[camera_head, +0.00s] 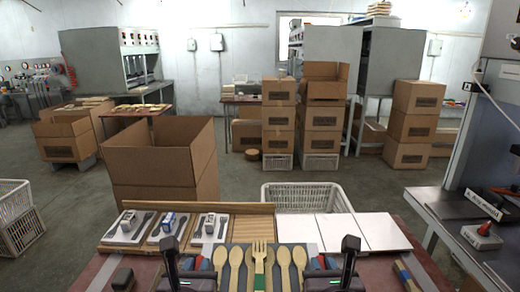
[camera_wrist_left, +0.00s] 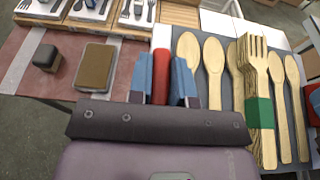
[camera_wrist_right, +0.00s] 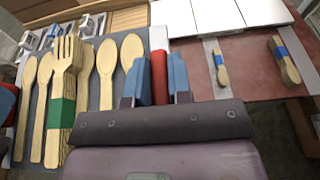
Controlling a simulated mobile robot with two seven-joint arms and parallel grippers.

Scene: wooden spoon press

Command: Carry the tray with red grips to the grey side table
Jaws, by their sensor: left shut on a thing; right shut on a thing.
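The tray with red grips (camera_wrist_right: 117,95) is a dark grey board carrying several pale wooden spoons and a stack of wooden forks (camera_head: 259,258) with a green band. My left gripper (camera_wrist_left: 160,82) is shut on the tray's left red grip (camera_wrist_left: 160,70). My right gripper (camera_wrist_right: 160,82) is shut on its right red grip (camera_wrist_right: 158,70). The tray looks level, low over the red-brown bench; I cannot tell if it touches. A grey-topped surface (camera_head: 440,232) stands at the right in the head view; I cannot tell whether it is the grey side table.
Cutlery sets (camera_head: 170,226) lie behind the tray, left, and white panels (camera_head: 342,232) behind, right. A white crate (camera_head: 300,192) and an open carton (camera_head: 165,160) stand beyond the bench. Stacked cartons (camera_head: 322,125) stand further back. Grey floor shows between them.

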